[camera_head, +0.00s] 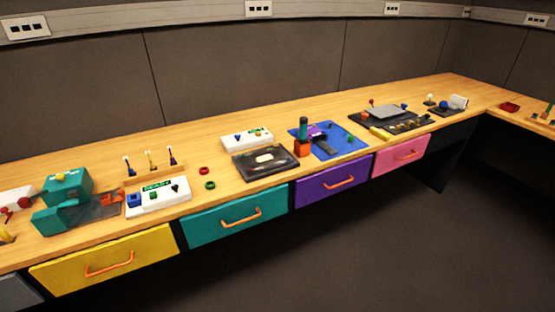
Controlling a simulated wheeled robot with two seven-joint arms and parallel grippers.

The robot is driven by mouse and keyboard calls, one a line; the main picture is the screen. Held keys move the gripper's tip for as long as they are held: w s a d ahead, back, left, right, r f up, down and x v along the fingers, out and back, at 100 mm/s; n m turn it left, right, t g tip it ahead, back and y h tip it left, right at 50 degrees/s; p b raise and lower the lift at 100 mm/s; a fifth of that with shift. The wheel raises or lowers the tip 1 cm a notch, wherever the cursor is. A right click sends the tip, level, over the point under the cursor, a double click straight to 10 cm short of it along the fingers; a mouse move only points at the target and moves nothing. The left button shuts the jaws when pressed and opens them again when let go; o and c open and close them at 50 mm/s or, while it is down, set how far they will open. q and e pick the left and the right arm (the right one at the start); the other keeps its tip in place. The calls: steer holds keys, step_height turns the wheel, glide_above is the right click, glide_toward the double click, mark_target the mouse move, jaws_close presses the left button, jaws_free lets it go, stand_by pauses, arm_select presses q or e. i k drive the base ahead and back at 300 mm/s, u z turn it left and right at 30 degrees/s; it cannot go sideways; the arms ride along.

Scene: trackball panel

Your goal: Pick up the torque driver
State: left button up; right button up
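An upright tool with a dark green handle (303,127) stands in an orange block (302,148) at the left edge of a blue mat (340,142). It may be the torque driver, but I cannot tell for sure. Neither of my grippers shows in the head view.
The long wooden bench has yellow (105,262), teal (237,215), purple (335,183) and pink (401,155) drawers, all shut. A teal machine (66,187), a white panel (158,197), a dark tray (265,163) and a black panel (421,124) stand on it. The floor in front is clear.

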mark_target(304, 120)
steer(key=z, duration=0.6)
steer(key=i, duration=1.35)
steer(key=u, duration=0.45)
steer(key=i, duration=0.6)
steer(key=u, duration=2)
steer(key=k, duration=1.35)
steer(key=u, duration=0.15)
